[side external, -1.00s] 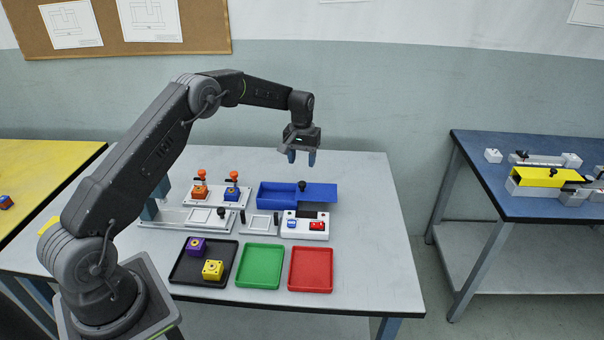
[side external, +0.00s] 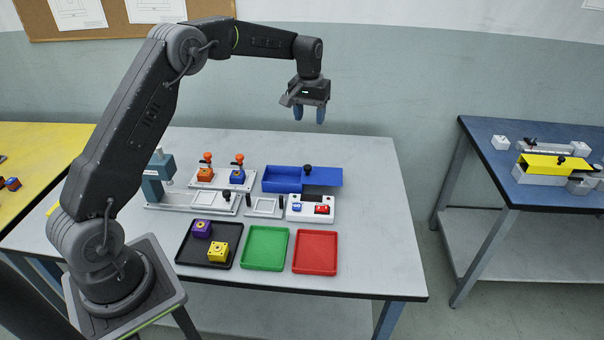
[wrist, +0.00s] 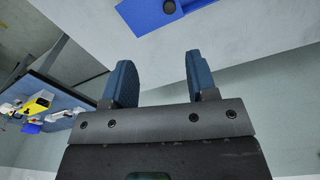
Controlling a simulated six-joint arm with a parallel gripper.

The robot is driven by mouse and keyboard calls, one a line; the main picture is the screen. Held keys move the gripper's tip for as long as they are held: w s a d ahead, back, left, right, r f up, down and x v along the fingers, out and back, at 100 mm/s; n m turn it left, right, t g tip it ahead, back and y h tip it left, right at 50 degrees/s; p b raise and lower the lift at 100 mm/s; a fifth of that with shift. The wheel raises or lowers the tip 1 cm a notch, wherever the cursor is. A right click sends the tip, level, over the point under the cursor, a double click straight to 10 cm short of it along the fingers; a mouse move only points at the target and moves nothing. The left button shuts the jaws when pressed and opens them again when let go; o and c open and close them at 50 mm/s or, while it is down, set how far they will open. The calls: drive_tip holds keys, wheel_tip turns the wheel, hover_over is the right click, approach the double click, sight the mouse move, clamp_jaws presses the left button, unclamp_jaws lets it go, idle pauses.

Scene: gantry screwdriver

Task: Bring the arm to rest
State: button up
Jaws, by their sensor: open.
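My gripper (side external: 309,115) is open and empty, with its blue fingers pointing down, high above the back part of the white table (side external: 365,225). In the wrist view its two fingers (wrist: 160,85) stand apart with nothing between them. Below it on the table is a blue box (side external: 283,178) with a blue lid part (side external: 325,177) carrying a black knob. My arm reaches over the table from its base at the lower left, with the elbow raised high.
A black tray (side external: 190,255) holds a purple block (side external: 202,228) and a yellow block (side external: 218,252). Green (side external: 265,248) and red (side external: 315,252) trays are empty. A teal press (side external: 158,178), an orange-handled fixture (side external: 222,182) and a button box (side external: 312,212) stand behind. The air around my gripper is clear.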

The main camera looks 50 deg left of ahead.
drive_tip(key=s+d+r+m+t, duration=0.3)
drive_tip(key=s+d+r, duration=0.8)
drive_tip(key=s+r, duration=0.45)
drive_tip(key=s+d+f+m+t, duration=0.1)
drive_tip(key=s+d+f, duration=0.1)
drive_tip(key=s, duration=0.7)
drive_tip(key=s+d+f+m+t, duration=0.1)
drive_tip(key=s+d+f, duration=0.2)
drive_tip(key=s, duration=0.7)
drive_tip(key=shift+s+d+m, duration=0.25)
drive_tip(key=shift+d+m, duration=0.15)
